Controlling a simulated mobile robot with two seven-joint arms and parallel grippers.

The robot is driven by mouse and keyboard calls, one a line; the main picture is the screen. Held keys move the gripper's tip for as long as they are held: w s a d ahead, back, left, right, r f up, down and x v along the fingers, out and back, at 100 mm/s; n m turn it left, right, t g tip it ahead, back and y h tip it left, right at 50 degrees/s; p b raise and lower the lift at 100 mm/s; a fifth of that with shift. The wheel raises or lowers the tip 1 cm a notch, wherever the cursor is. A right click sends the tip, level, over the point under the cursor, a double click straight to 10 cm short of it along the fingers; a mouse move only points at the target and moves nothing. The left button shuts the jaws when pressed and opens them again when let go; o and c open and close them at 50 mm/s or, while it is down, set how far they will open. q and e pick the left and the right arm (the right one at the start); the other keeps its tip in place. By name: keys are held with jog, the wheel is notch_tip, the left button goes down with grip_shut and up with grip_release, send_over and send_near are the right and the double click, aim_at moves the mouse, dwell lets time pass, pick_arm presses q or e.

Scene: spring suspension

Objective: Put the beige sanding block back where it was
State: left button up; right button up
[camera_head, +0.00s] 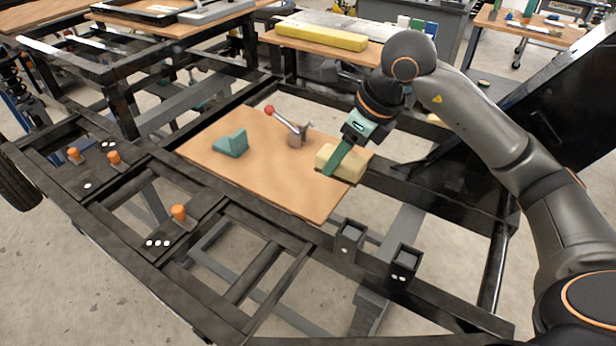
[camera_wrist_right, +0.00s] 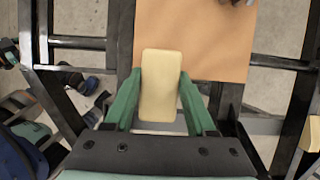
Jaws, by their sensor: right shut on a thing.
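The beige sanding block (camera_head: 342,163) is at the right edge of the wooden board (camera_head: 265,185) in the head view. My right gripper (camera_head: 336,164) is shut on it, with one green finger showing across its side. In the right wrist view the block (camera_wrist_right: 160,86) sits lengthwise between both green fingers of the gripper (camera_wrist_right: 160,102), and its far part overlaps the board (camera_wrist_right: 205,35). I cannot tell whether the block touches the board or is held just above it. My left gripper is not in view.
A toggle clamp with a red knob (camera_head: 291,125) stands on the board, left of the block. A teal angled piece (camera_head: 230,144) lies further left. Black frame rails with orange knobs (camera_head: 179,212) and square sockets (camera_head: 349,236) surround the board. A yellow bar (camera_head: 322,37) lies on a bench behind.

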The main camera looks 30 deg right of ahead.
jog(key=w+a+f, duration=0.1)
jog(key=f, duration=0.1)
jog(key=w+a+f, duration=0.1)
jog(key=w+f, duration=0.1)
jog(key=w+a+f, duration=0.1)
jog(key=shift+w+a+f, duration=0.1)
jog(key=shift+w+f, duration=0.25)
jog(key=shift+f, duration=0.05)
jog(key=shift+s+x, duration=0.15)
jog(key=shift+x, duration=0.75)
jog(key=shift+s+x, duration=0.2)
jog(key=shift+x, duration=0.7)
jog(key=shift+f, duration=0.3)
jog(key=o, duration=1.3)
jog(key=v, duration=1.2)
jog(key=shift+d+r+p, duration=0.1)
jog(key=shift+d+p, duration=0.15)
jog(key=shift+p, duration=0.1)
